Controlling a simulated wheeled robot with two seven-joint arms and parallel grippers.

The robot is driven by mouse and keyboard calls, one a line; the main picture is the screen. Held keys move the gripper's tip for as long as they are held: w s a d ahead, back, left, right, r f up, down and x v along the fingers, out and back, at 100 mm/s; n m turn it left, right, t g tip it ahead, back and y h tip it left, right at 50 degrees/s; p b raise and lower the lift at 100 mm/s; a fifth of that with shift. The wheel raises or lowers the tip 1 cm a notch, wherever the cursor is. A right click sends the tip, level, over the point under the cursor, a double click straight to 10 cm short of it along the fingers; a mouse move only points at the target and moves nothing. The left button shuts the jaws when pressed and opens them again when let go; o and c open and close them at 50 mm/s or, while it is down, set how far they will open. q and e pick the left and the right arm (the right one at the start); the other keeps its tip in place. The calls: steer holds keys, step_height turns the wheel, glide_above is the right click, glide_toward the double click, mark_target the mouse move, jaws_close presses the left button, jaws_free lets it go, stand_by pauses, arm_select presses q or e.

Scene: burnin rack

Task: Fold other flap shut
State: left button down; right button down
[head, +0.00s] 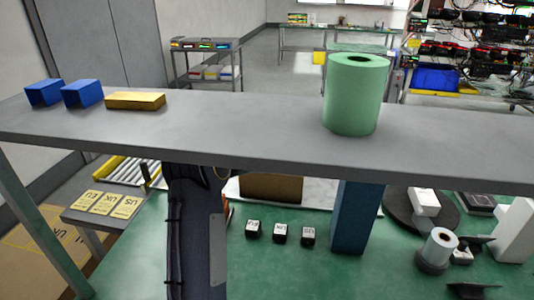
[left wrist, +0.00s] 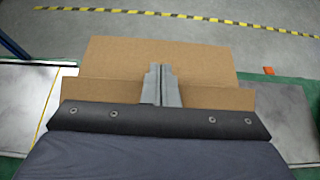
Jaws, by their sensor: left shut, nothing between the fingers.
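A brown cardboard box (head: 270,187) shows partly beneath the grey shelf in the head view; the shelf hides its top. In the left wrist view, a broad cardboard panel (left wrist: 115,55) lies beyond a nearer, lower cardboard strip (left wrist: 100,90). Which of these is a flap, and how far it is folded, I cannot tell. My left gripper (left wrist: 161,70) is shut and empty, its fingers together over the cardboard; contact is unclear. In the head view my left arm reaches under the shelf, which hides that gripper. My right gripper is in neither view.
The grey shelf (head: 230,125) crosses above the green table (head: 330,272) and carries blue bins (head: 83,94), a yellow block (head: 135,101) and a green roll (head: 355,95). Small black-and-white blocks (head: 280,233) stand before the box. A blue upright (head: 357,215) stands right of it.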

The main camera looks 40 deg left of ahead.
arm_select(q)
steer(key=shift+w+a+f+b, duration=0.1)
steer(key=shift+w+f+b, duration=0.15)
steer(key=shift+f, duration=0.2)
steer(key=shift+w+a+f+b, duration=0.1)
steer(key=shift+f+b, duration=0.2)
steer(key=shift+f, duration=0.1)
stand_by(0.7)
